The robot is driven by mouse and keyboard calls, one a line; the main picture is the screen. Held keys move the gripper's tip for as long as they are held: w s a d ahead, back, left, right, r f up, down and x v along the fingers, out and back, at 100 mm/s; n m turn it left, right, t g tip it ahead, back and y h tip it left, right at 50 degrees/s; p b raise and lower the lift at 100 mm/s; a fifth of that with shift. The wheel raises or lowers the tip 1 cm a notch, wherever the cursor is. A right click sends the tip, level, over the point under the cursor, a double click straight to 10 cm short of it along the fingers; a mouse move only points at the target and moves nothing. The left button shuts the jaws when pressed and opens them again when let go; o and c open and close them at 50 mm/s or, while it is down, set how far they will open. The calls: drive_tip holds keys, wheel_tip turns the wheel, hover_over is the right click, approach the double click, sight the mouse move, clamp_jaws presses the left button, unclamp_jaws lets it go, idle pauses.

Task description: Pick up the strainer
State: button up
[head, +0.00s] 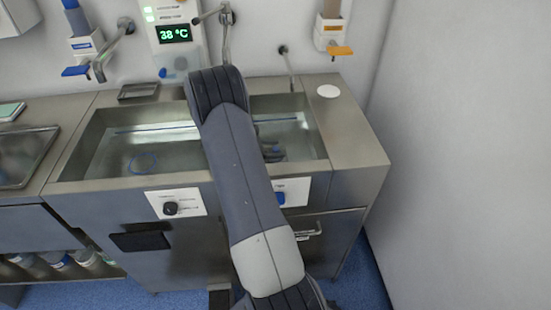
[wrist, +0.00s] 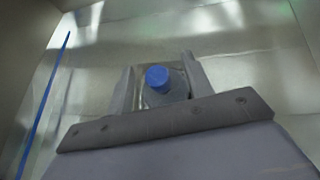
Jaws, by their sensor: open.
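A piece with a round blue knob (wrist: 157,77) on a greyish base sits between the fingers of my gripper (wrist: 158,62) in the wrist view. It looks like the strainer, but its base is partly hidden. My gripper is open, with one finger on each side of the knob. Whether the fingers touch it cannot be told. In the head view my gripper (head: 272,150) is low inside the right part of the steel basin (head: 85,150), partly behind my arm. The knob is hidden there.
A thin blue ring (head: 145,162) lies in the basin's left part. A blue strip (wrist: 45,100) runs along a basin wall. A tap (head: 226,40) stands behind my arm. A white disc (head: 328,91) lies on the right counter. A small tray (head: 138,91) sits at the back left.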

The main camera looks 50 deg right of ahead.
drive_tip(key=x, duration=0.2)
drive_tip(key=shift+d+f, duration=0.15)
drive_tip(key=shift+d, duration=0.2)
drive_tip(key=shift+c, duration=0.3)
